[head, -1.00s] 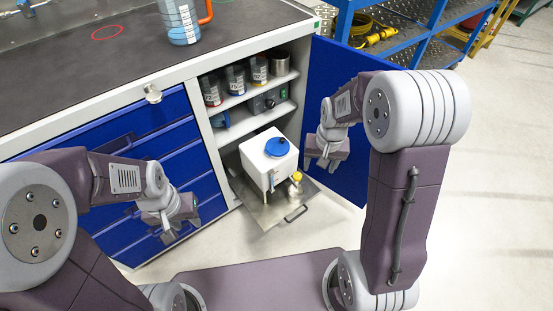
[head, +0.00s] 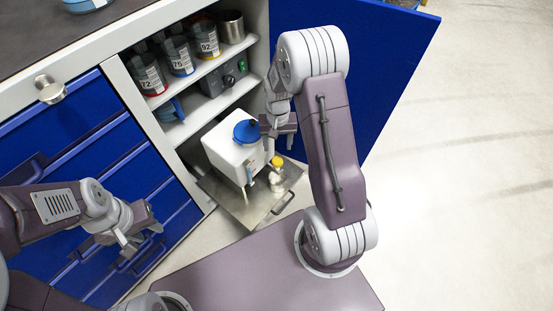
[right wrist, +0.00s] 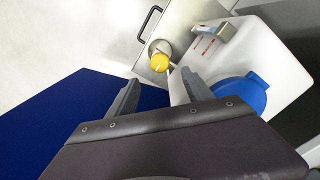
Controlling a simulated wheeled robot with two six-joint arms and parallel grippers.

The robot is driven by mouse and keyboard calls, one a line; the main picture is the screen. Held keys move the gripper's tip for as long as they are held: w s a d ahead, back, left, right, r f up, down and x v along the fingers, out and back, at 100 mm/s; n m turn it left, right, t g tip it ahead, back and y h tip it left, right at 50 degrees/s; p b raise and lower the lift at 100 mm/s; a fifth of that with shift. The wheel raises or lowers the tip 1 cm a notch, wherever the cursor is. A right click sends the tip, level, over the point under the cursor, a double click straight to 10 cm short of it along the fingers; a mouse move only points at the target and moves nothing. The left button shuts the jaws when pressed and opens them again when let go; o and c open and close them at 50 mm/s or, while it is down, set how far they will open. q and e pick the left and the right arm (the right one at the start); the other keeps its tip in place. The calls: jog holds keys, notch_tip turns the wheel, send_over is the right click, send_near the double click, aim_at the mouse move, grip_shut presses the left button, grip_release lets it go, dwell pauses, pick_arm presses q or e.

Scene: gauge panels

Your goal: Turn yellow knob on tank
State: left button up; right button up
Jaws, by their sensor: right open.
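The white tank (head: 222,152) with a blue lid (head: 247,131) stands on a metal pull-out tray at the cabinet's bottom. The yellow knob (head: 277,161) is low at the tank's front right. My right gripper (head: 279,147) is open and empty, above and close to the knob. In the right wrist view the yellow knob (right wrist: 159,62) lies just beyond and between the open fingertips (right wrist: 162,88), apart from them; the tank (right wrist: 275,60) is to the right. My left gripper (head: 142,240) looks open and empty, in front of the blue drawers.
The metal tray (head: 240,208) has a front handle (head: 284,203). A blue cabinet door (head: 365,60) stands open at the right. Shelves above hold labelled containers (head: 180,58) and a grey device (head: 228,76). The floor at right (head: 450,180) is clear.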

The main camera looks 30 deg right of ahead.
aim_at(277, 160)
notch_tip(277, 160, down, 9)
jog(key=b, duration=0.6)
jog(key=shift+f, duration=0.1)
grip_shut()
jog(key=shift+r, duration=0.2)
